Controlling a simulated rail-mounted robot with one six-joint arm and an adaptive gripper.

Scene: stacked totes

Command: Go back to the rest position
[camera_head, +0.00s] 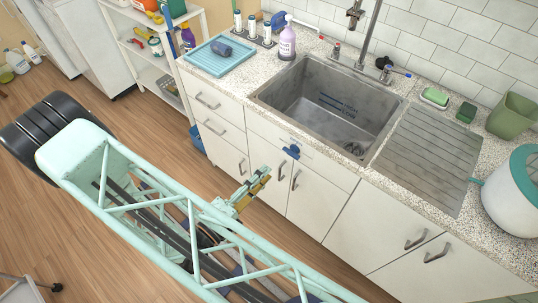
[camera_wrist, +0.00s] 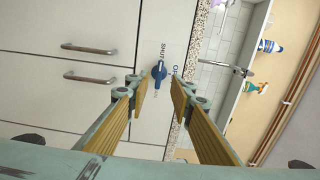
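My gripper (camera_head: 262,181) is in front of the white sink cabinet, at the end of my pale green lattice arm (camera_head: 215,225). In the wrist view my gripper (camera_wrist: 161,92) has its two yellow-padded fingers apart with nothing between the tips. A blue valve knob (camera_head: 291,151) sits on the cabinet front below the sink. In the wrist view the knob (camera_wrist: 159,72) shows just beyond the fingertips, with the word SHUT beside it and a second label partly hidden by a finger. The fingers look apart from the knob.
Cabinet handles (camera_head: 281,172) stick out near my gripper. A white shelf (camera_head: 150,60) stands at left. Wooden floor (camera_head: 100,85) is open beside it.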

